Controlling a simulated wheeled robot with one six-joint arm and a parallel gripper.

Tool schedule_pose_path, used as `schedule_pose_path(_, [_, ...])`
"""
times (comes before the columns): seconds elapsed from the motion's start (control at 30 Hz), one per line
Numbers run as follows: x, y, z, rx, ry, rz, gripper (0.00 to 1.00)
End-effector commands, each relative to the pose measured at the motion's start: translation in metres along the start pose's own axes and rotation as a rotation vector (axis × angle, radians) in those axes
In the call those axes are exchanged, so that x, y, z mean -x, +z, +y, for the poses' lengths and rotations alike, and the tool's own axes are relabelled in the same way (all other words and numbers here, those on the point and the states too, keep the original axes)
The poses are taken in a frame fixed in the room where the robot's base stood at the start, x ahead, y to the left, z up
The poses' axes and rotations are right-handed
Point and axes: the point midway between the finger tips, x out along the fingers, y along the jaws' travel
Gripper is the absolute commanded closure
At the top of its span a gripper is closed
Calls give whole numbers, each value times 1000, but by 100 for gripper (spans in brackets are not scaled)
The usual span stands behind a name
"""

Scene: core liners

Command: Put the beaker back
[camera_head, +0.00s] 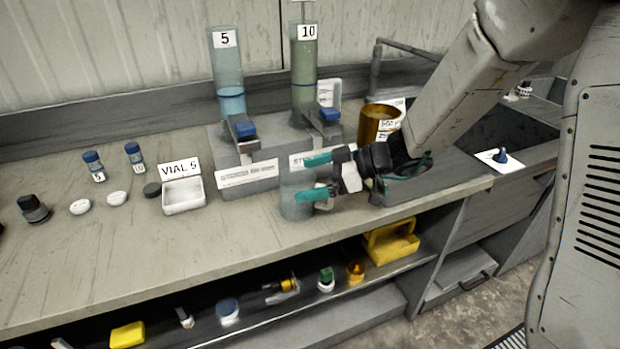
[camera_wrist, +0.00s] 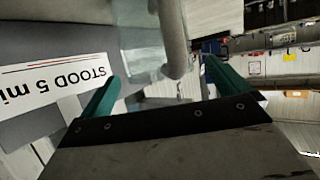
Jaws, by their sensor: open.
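The beaker (camera_head: 296,208) is a clear, bluish-grey vessel standing upright at the front edge of the bench, in front of the signed grey block. My gripper (camera_head: 312,177) reaches in from the right at the beaker's height. Its two teal fingers are open, one toward the back and one toward the front, with the beaker at their tips. In the wrist view my gripper (camera_wrist: 160,85) has its fingers spread, with pale glass (camera_wrist: 140,45) and a curved grey bar, perhaps a handle, ahead between them. Contact cannot be told.
Two tall cylinders marked 5 (camera_head: 230,75) and 10 (camera_head: 303,75) stand behind on the grey block (camera_head: 245,160). An amber container (camera_head: 376,122) is behind my gripper. A white tray (camera_head: 184,196) and vials (camera_head: 134,154) lie left. A lower shelf (camera_head: 345,311) holds small items.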

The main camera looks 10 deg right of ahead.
Motion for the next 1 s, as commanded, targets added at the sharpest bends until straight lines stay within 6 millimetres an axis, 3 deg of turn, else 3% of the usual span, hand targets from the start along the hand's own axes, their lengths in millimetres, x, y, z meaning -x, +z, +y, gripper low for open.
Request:
schedule_pose_path(0.3, [66,0,1,-1,6,0,0])
schedule_pose_path(0.5, [100,0,1,-1,4,0,0])
schedule_pose_path(0.87, [115,-1,-2,-5,-3,-3,0])
schedule_pose_path(1.0, [118,-11,-25,-78,-53,-60,0])
